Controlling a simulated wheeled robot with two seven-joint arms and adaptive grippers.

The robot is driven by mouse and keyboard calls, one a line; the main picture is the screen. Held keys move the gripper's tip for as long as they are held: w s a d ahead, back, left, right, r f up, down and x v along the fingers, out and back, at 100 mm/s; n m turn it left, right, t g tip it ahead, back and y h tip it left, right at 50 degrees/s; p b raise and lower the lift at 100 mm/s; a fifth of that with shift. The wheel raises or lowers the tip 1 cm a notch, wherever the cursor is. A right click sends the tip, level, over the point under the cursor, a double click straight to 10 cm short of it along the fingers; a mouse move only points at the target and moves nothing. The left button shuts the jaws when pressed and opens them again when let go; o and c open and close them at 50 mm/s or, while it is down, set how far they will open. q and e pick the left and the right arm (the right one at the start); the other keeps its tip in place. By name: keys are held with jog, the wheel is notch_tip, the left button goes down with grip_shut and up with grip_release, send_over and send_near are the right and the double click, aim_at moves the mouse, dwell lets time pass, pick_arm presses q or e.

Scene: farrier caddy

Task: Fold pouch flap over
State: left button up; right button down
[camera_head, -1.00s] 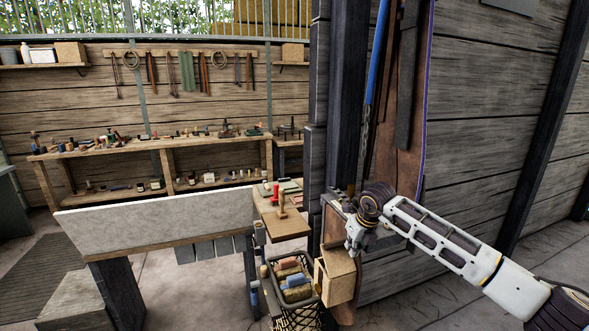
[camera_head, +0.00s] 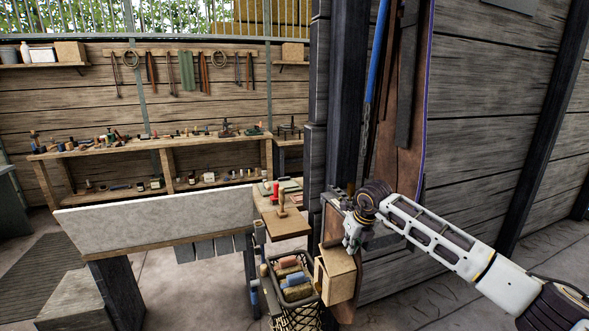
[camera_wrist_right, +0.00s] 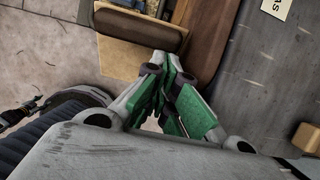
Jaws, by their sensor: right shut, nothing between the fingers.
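A brown leather-like piece (camera_head: 333,222) stands upright by the dark post, just left of my right gripper (camera_head: 351,246); I cannot tell for sure that it is the pouch flap. A tan open-topped box shape (camera_head: 336,279) is just below the gripper. In the right wrist view, a brown padded edge (camera_wrist_right: 140,26) lies beyond the fingertips, with a tan surface (camera_wrist_right: 118,52) beside it. My right gripper (camera_wrist_right: 172,66) is shut and empty, its green-sided fingers together. Whether it touches the brown edge is unclear. My left gripper is out of view.
A wire basket (camera_head: 318,317) with coloured rolls stands left of the tan box. A small wooden shelf (camera_head: 290,228) with a red-handled tool is above it. A brown hanging panel (camera_head: 400,155) and plank wall are behind my right arm.

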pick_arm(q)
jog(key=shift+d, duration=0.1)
pick_arm(e)
jog(key=shift+w+f, duration=0.1)
jog(key=shift+w, duration=0.1)
jog(key=shift+w+a+f+b, duration=0.2)
jog(key=shift+w+b, duration=0.1)
jog(key=shift+b, duration=0.05)
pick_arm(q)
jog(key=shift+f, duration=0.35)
pick_arm(e)
jog(key=shift+w, duration=0.1)
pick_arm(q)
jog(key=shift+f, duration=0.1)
pick_arm(e)
jog(key=shift+w+f, duration=0.1)
jog(key=shift+f, duration=0.05)
jog(key=shift+w+a+f, duration=0.1)
jog(key=shift+w+f, duration=0.05)
jog(key=shift+f, duration=0.05)
jog(key=shift+w+a+f+b, duration=0.1)
jog(key=shift+w+f+b, duration=0.1)
jog(key=shift+b, duration=0.2)
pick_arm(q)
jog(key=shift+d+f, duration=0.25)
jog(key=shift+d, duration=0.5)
